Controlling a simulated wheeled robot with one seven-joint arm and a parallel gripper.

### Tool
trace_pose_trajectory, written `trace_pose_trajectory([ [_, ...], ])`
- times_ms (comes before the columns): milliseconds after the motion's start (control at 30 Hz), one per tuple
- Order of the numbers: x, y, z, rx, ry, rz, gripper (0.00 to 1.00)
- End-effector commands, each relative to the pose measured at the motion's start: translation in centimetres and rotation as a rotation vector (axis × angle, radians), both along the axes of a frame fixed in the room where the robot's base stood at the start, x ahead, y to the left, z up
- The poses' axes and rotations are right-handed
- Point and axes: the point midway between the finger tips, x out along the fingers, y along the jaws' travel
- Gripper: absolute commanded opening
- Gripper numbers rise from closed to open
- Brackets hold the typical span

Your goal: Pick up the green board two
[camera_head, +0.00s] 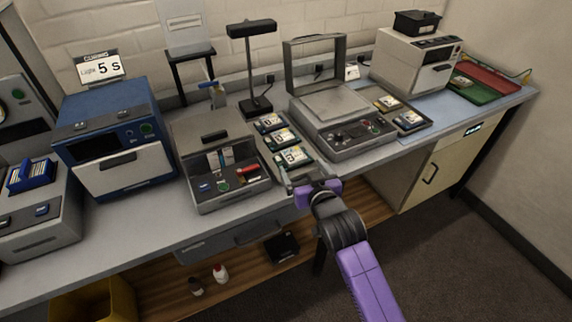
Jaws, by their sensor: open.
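Several small green boards with pale labels lie in a row on a dark rack, left of the grey flat-topped machine. The middle one (283,137) appears to be board two, but its label is too small to read surely. One board (270,122) lies behind it and another (292,155) lies in front. My gripper (290,182) is open, at the counter's front edge, just below the front board. It is apart from the middle board, and its fingers are small and partly hard to make out.
The grey machine (341,125) with a raised lid stands right of the boards. More boards lie on a tray (424,126). Green (474,92) and red (492,78) trays are far right.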

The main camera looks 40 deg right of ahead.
Motion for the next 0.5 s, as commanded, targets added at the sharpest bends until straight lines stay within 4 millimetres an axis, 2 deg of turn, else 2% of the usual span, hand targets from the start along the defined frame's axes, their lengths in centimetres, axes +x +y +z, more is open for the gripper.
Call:
trace_pose_trajectory([
  [133, 0.5, -0.3, -0.4, 0.013, 0.010, -0.005, 0.89],
  [500, 3.6, -2.2, -1.3, 0.012, 0.009, -0.005, 0.89],
])
